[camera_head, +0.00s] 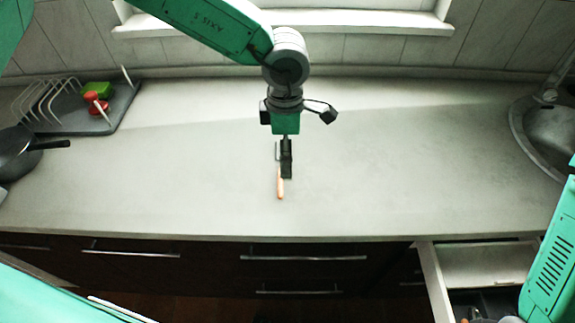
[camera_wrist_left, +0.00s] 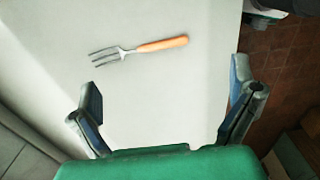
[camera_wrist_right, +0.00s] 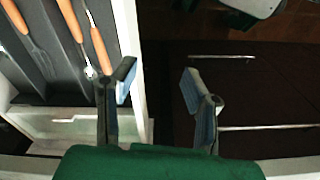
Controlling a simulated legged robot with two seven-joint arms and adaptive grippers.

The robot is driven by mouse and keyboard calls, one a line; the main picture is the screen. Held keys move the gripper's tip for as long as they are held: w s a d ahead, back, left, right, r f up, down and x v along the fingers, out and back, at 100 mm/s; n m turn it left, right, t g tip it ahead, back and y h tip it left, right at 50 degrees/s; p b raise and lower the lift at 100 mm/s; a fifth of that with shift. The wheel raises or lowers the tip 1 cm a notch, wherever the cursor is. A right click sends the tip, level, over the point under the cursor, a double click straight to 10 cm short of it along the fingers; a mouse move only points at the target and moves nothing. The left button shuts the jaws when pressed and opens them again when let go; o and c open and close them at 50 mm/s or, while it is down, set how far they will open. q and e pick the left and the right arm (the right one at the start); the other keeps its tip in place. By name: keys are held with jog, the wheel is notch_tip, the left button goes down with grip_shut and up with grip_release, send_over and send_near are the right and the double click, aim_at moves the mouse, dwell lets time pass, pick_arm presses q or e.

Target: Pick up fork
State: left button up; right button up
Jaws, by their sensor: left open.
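The fork has a wooden handle and dark metal tines. It lies flat on the grey counter, and its handle (camera_head: 280,188) points toward the front edge in the head view. The whole fork (camera_wrist_left: 138,48) shows in the left wrist view, beyond the fingertips and apart from them. My left gripper (camera_head: 287,172) is above the counter over the fork and hides part of it in the head view. Its fingers (camera_wrist_left: 163,85) are wide apart with nothing between them. My right gripper (camera_wrist_right: 157,78) is open and empty by the open drawer.
The open drawer (camera_head: 432,282) at lower right holds several wooden-handled utensils (camera_wrist_right: 68,20). A dish rack (camera_head: 125,100) with a green and a red item stands at back left, near a dark pan (camera_head: 15,150). A sink (camera_head: 535,125) is at right. The counter around the fork is clear.

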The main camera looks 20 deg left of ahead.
pick_arm(q)
send_over(280, 182)
jog(key=f, duration=0.6)
jog(key=shift+w+a+f, duration=0.3)
jog(key=shift+w+f, duration=0.05)
jog(key=f, duration=0.1)
jog(key=d+f, duration=0.1)
jog(key=f+p, duration=0.1)
jog(key=f, duration=0.1)
jog(key=shift+s+d, duration=0.25)
jog(key=shift+d, duration=0.15)
jog(key=shift+w+f, duration=0.1)
jog(key=shift+f, duration=0.4)
jog(key=shift+a, duration=0.65)
jog(key=c, duration=1.1)
jog(key=shift+s+d, duration=0.25)
jog(key=shift+d, duration=0.3)
pick_arm(e)
jog(key=shift+s+a+r, duration=0.2)
jog(key=shift+a+r, duration=0.15)
jog(key=shift+r, duration=0.35)
